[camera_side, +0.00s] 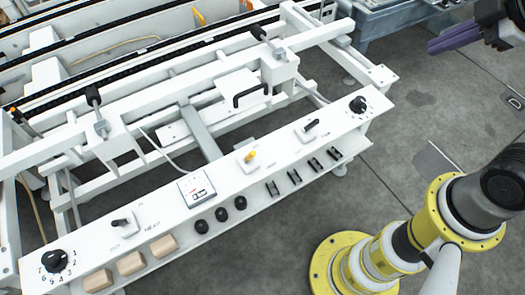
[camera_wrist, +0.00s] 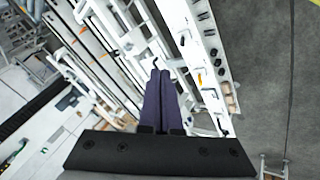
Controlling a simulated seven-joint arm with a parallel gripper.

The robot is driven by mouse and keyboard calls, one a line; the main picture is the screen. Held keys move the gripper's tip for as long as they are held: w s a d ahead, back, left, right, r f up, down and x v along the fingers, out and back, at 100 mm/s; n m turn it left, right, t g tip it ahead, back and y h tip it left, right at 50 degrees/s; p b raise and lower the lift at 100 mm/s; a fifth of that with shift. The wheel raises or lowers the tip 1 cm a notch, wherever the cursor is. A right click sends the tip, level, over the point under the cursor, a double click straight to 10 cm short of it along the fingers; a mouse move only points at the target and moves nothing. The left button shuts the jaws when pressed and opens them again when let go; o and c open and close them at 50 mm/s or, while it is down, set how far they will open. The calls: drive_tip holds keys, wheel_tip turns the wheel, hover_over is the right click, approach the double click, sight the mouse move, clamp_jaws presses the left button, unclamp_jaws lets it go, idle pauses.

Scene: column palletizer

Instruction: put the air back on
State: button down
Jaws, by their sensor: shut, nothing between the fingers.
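A long white control panel (camera_side: 222,172) runs diagonally across the side view. It carries a black lever switch (camera_side: 121,223) at the left, a yellow-handled lever (camera_side: 250,156) in the middle and a black-handled lever (camera_side: 310,126) toward the right. A numbered black dial (camera_side: 55,261) sits at the left end and another black knob (camera_side: 358,104) at the right end. I cannot read which control is marked air. My gripper (camera_side: 431,46) has purple fingers, shut and empty, high at the top right, apart from the panel. The wrist view shows the shut fingers (camera_wrist: 160,72) and the panel (camera_wrist: 211,62).
White machine framing with a black handle (camera_side: 250,94) stands behind. Open grey floor (camera_side: 420,115) lies to the panel's right.

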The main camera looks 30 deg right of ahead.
drive_tip(key=w+a+f+n, duration=0.1)
drive_tip(key=w+a+n, duration=0.5)
drive_tip(key=w+n, duration=0.3)
drive_tip(key=n+g, duration=0.6)
drive_tip(key=n, duration=0.8)
hover_over(250, 156)
drive_tip(key=s, duration=0.6)
wheel_tip(250, 156, down, 24)
drive_tip(key=shift+s+d+r+y, duration=0.1)
drive_tip(key=shift+s+d+y, duration=0.1)
drive_tip(key=shift+y, duration=0.1)
drive_tip(key=w+f, duration=0.1)
drive_tip(key=f, duration=0.2)
drive_tip(key=w+f, duration=0.1)
drive_tip(key=f, duration=0.1)
drive_tip(key=w+f, duration=0.1)
drive_tip(key=f, duration=0.2)
drive_tip(key=shift+w+f, duration=0.35)
drive_tip(key=shift+w, duration=0.05)
drive_tip(key=shift+w+r, duration=0.25)
drive_tip(key=shift+w, duration=0.2)
